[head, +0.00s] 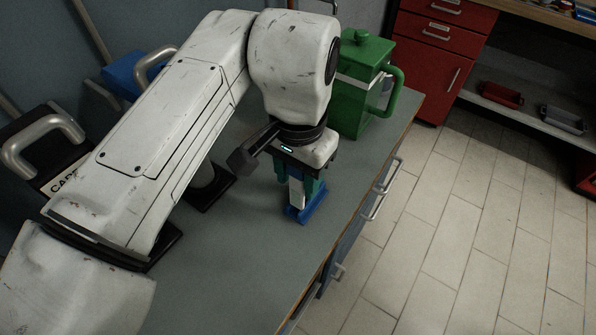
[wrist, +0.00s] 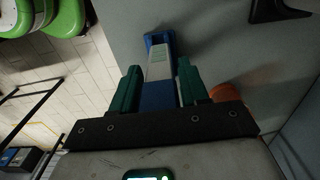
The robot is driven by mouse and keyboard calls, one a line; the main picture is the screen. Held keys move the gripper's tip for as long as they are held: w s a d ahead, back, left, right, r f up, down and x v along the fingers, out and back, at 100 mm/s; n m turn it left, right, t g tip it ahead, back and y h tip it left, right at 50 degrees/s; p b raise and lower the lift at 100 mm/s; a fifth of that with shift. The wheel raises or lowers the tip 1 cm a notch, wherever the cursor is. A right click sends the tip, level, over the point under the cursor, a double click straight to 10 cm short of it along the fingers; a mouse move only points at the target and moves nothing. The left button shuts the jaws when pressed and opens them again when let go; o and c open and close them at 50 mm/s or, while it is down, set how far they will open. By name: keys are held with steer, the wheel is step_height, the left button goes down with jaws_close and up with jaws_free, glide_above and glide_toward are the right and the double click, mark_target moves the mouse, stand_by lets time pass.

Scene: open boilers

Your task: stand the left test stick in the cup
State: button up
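A blue and pale grey upright piece (head: 297,192) stands on the worktop, its blue foot on the surface. It also shows in the wrist view (wrist: 159,62). I cannot tell whether it is the left test stick. My gripper (head: 299,184) points down over it, with one green finger on each side. In the wrist view my gripper (wrist: 160,65) shows its fingers apart around the piece; whether they press on it is not clear. An orange round thing (wrist: 228,93) shows partly behind the right finger. I cannot make out which thing is the cup.
A green lidded jug (head: 360,88) stands at the far end of the worktop (head: 255,255). A blue thing (head: 125,75) and dark metal-handled machines (head: 45,140) line the wall. Red drawers (head: 440,50) stand beyond. The near worktop is clear; open tiled floor lies right.

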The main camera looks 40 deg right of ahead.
steer(key=shift+o, duration=1.1)
step_height(320, 180, up, 13)
steer(key=p, duration=1.1)
steer(key=shift+r, duration=0.15)
